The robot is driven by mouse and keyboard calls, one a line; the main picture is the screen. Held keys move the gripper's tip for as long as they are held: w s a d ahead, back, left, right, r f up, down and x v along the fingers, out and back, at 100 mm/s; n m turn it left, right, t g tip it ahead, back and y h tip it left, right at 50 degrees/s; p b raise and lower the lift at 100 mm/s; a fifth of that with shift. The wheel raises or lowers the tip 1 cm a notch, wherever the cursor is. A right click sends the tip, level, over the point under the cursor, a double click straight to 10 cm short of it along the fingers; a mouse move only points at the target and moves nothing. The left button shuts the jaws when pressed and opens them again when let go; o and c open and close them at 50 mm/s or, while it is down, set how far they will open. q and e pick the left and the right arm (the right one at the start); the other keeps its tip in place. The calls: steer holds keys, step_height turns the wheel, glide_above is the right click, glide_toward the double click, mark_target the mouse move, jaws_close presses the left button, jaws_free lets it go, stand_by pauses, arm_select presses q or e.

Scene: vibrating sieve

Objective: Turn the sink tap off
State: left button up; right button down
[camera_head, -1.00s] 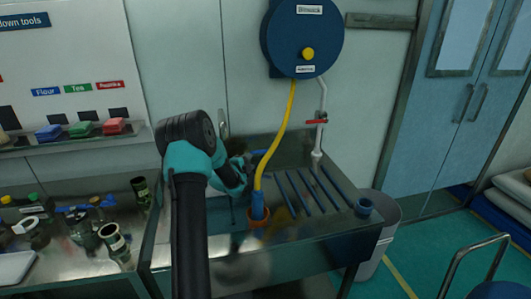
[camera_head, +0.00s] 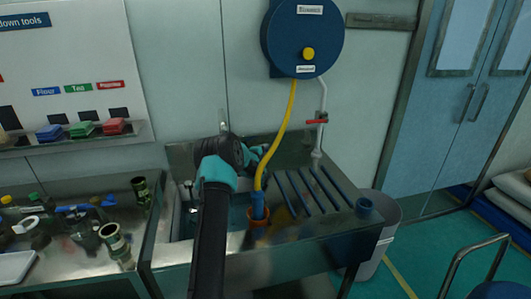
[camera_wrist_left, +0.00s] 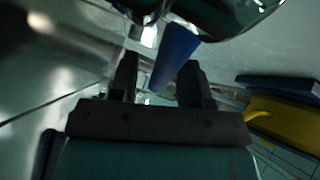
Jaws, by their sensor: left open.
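My left gripper (camera_head: 258,156) is over the back of the metal sink (camera_head: 180,228), close to the yellow hose; my own arm hides part of the basin. In the left wrist view the gripper (camera_wrist_left: 160,75) is open. A blue tapered piece (camera_wrist_left: 176,52), which looks like the tap's lever, reaches between its two fingers; I cannot tell whether they touch it. Shiny metal shows behind it. In the head view the tap is mostly hidden by my gripper; an upright metal piece (camera_head: 222,120) shows at the wall behind.
A yellow hose (camera_head: 287,125) hangs from the blue reel (camera_head: 303,38) to an orange holder (camera_head: 257,225) in the sink, right beside my gripper. A white pipe with a red valve handle (camera_head: 317,121) is farther right. Cluttered jars (camera_head: 115,242) stand on the left counter.

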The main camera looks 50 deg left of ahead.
arm_select(q)
steer(key=shift+w, duration=0.2)
jaws_close()
stand_by(0.4)
